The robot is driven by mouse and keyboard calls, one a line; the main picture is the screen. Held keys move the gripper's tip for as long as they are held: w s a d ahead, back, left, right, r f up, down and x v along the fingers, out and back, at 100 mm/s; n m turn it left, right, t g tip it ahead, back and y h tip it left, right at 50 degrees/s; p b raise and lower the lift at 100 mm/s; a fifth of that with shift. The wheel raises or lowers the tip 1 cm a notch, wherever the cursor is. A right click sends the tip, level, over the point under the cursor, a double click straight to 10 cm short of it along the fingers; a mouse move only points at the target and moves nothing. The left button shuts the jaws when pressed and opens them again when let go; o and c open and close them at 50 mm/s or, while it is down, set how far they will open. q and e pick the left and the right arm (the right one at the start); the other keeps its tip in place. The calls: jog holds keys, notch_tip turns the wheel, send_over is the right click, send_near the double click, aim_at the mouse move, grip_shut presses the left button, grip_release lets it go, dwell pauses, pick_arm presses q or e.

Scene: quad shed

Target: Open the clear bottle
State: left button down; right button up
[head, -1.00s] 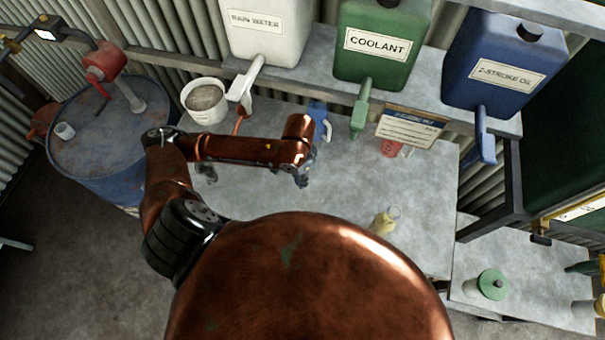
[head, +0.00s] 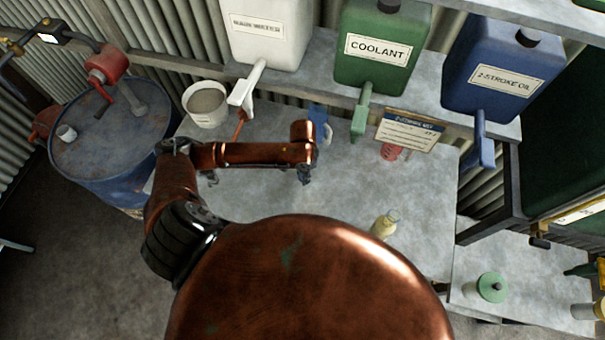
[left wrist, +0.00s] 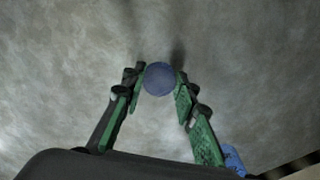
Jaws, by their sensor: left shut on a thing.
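My left gripper (head: 305,180) is over the bench, left of the middle. In the left wrist view its green-padded fingers are shut on a round blue cap (left wrist: 159,78), seen from above. Bare bench surface shows around the cap. I cannot tell whether a bottle is under it. A small pale yellow container with a clear, glassy rim (head: 383,226) stands on the bench, right of the gripper. I cannot be sure which thing is the clear bottle. My right gripper is not in view.
A blue jug (head: 318,113) stands behind my gripper, with a white bucket (head: 206,104) to its left. Spouts of the coolant (head: 382,48) and 2-stroke oil (head: 500,68) containers hang over the bench's back. A sign (head: 409,132) stands there. The bench (head: 345,195) is clear between gripper and yellow container.

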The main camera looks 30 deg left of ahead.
pick_arm(q)
jog(key=shift+f, duration=0.15)
jog(key=c, duration=1.5)
grip_release()
jog(key=shift+c, duration=0.2)
notch_tip(320, 180, up, 12)
